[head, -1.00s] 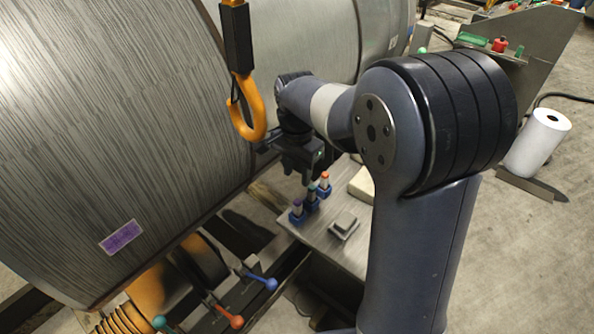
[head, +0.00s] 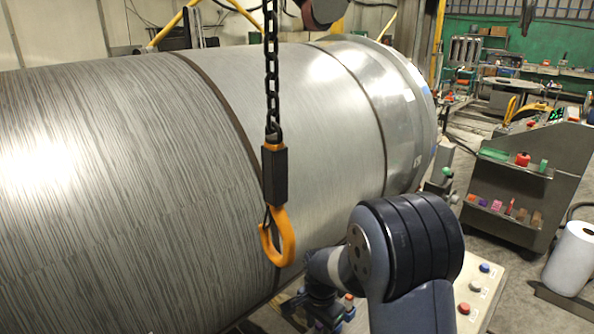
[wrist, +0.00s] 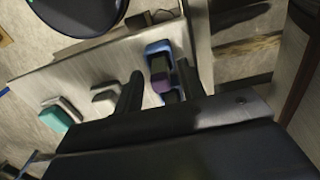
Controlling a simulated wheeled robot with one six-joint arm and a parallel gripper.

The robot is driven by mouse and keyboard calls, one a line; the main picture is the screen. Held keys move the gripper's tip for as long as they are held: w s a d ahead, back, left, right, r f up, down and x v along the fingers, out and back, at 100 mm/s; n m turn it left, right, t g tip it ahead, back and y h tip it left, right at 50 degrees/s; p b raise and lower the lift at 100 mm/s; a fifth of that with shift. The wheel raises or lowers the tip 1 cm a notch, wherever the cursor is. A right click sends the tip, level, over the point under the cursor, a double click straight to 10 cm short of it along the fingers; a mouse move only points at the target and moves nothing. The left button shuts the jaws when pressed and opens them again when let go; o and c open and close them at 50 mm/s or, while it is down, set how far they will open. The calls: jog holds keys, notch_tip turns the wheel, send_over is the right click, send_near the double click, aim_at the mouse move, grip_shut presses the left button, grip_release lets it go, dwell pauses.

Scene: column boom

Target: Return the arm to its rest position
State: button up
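My arm shows at the lower right of the head view, with its wrist (head: 322,272) hanging down beside the large metal cylinder. In the wrist view my gripper (wrist: 160,70) has two dark fingers standing apart, so it is open. A purple-topped piece in a blue holder (wrist: 158,50) appears between and beyond the fingers, on the light tabletop; I see no grip on it. In the head view the gripper is small and partly hidden by my arm and the lower picture edge. A red-topped piece in a blue holder (head: 348,302) shows near it.
The large cylinder (head: 150,190) fills the left. An orange hook (head: 278,238) hangs on a chain before it, close to my arm. A panel with buttons (head: 485,290) lies right of my arm. A grey console (head: 520,190) and a white roll (head: 570,258) stand further right.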

jog(key=shift+w+r, duration=0.1)
jog(key=shift+r+b, duration=0.4)
jog(key=shift+r, duration=1)
jog(key=shift+f, duration=0.1)
